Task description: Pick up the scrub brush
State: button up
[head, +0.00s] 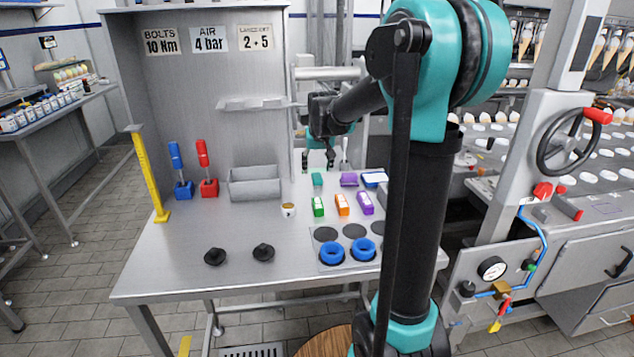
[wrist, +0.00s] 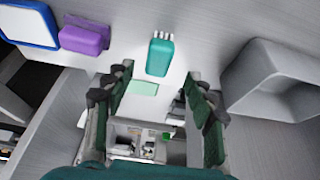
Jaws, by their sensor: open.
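A small teal block with a row of white bristles along one end, which looks like the scrub brush (wrist: 160,56), lies on the steel table. In the head view, the scrub brush (head: 317,179) is at the back of the table, just below my gripper (head: 319,160). In the wrist view, my gripper (wrist: 155,98) is open and empty, its two dark green fingers apart. The brush shows beyond the fingertips, roughly in line with the gap between them. The fingers do not appear to touch it.
A purple block (head: 349,179) and a blue-framed white tray (head: 374,179) lie to the brush's right in the head view. A grey bin (head: 255,183) stands to its left. Green (head: 318,206), orange (head: 342,205) and purple (head: 365,203) boxes lie in front.

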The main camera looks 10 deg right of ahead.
aim_at(317, 176)
jog(key=shift+x, duration=3.4)
jog(key=shift+d, duration=0.1)
grip_shut()
